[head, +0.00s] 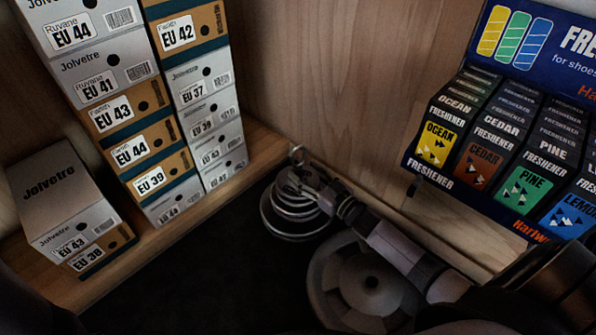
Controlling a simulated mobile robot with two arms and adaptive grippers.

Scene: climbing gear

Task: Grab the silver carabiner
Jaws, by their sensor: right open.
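A small silver piece (297,153) shows at the back corner, just beyond my right gripper. It may be the silver carabiner, but it is too small and dark to be sure. My right gripper (300,178) reaches in from the lower right and is open. Its fingers are close to the silver piece; whether they touch it I cannot tell. The gripper hides part of what lies behind and below it. My left gripper is not in view.
Shoe boxes (172,132) stand stacked on a wooden ledge at left, with a shorter stack (62,198) nearer. A freshener display (500,165) stands at right. Round metal rings (288,228) lie below the gripper. The dark floor (215,270) at lower left looks clear.

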